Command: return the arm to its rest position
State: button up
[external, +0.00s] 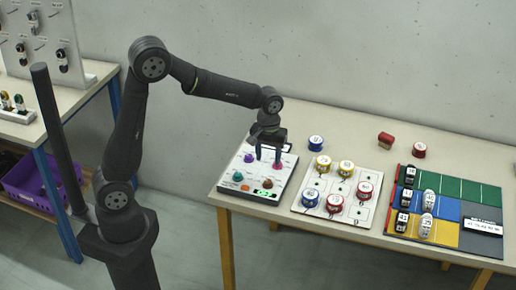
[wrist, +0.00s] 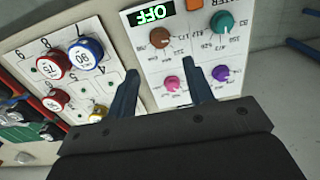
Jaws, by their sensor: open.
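My gripper (external: 268,154) is open and empty, pointing down over the white control panel (external: 235,186) at the left end of the table. In the wrist view my gripper's two blue fingers (wrist: 161,92) are spread apart over the panel's edge, with a pink knob (wrist: 172,84) and a purple knob (wrist: 221,73) near the right finger. A brown knob (wrist: 159,38) and a teal knob (wrist: 221,22) sit beyond. The panel's small green display (wrist: 151,13) reads OFF upside down in the wrist view. My arm reaches out from the left, bent at the elbow.
A white numbered board (external: 312,205) with several coloured round tins stands right of the panel. Space above the table is clear.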

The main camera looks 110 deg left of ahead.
aim_at(268, 181)
notch_tip(268, 181, down, 9)
jog(key=shift+f, duration=0.2)
dwell(0.4)
notch_tip(268, 181, up, 17)
notch_tip(268, 181, down, 17)
jog(key=shift+f, duration=0.2)
jog(key=shift+r+m, duration=0.25)
jog(key=shift+m, duration=0.65)
jog(key=m, duration=1)
jog(key=shift+m, duration=2)
